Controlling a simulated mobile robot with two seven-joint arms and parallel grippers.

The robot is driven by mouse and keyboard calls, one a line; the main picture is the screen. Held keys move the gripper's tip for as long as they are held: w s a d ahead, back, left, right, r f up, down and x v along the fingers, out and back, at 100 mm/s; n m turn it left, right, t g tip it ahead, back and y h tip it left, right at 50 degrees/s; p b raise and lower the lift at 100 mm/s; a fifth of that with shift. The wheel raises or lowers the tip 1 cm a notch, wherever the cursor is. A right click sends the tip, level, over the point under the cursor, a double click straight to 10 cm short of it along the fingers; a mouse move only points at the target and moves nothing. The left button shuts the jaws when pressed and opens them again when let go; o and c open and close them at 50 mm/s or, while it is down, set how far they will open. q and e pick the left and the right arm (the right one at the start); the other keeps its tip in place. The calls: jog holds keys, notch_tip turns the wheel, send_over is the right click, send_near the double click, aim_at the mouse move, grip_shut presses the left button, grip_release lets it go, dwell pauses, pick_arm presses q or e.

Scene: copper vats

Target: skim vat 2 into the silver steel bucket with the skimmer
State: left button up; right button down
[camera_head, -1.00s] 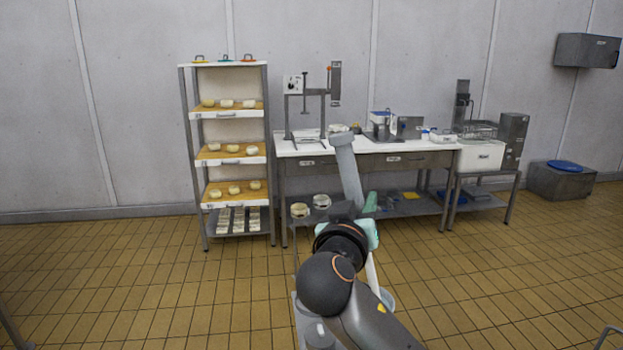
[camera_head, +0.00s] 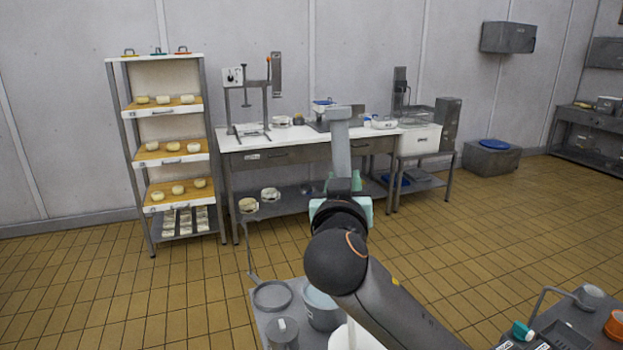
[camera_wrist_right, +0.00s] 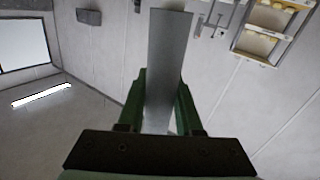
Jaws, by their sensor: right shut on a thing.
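My right gripper (camera_head: 341,196) is in the middle of the head view, its arm coming up from the bottom. It is shut on a long flat grey piece (camera_head: 340,140) that stands up from the fingers and looks like the skimmer. In the right wrist view the green fingers (camera_wrist_right: 160,105) hold this grey piece (camera_wrist_right: 166,65) between them. A grey bucket (camera_head: 322,314) with a pale blue inside stands on a grey cart below, partly behind my arm; it may be the silver steel bucket. I see no copper vat. My left gripper is not in view.
A round grey pan (camera_head: 272,295) and a white container (camera_head: 357,339) are near the bucket. A surface with an orange cup (camera_head: 616,325) is at lower right. A cheese rack (camera_head: 150,252) and a white-topped worktable (camera_head: 290,138) stand behind. Tiled floor lies open between.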

jog(key=s+d+r+m, duration=0.1)
jog(key=s+d+m, duration=0.15)
jog(key=d, duration=1.35)
jog(key=s+d+r+m, duration=0.1)
jog(key=d+m, duration=0.3)
jog(key=d, duration=1.2)
jog(key=s+d+f+m+b, duration=0.1)
jog(key=d+f+m+b, duration=0.2)
jog(key=d, duration=0.8)
jog(key=s+d+f+m+b, duration=0.1)
jog(key=d+f+m+b, duration=0.2)
jog(key=d+f+b, duration=0.5)
jog(key=d+b, duration=0.1)
jog(key=d, duration=0.3)
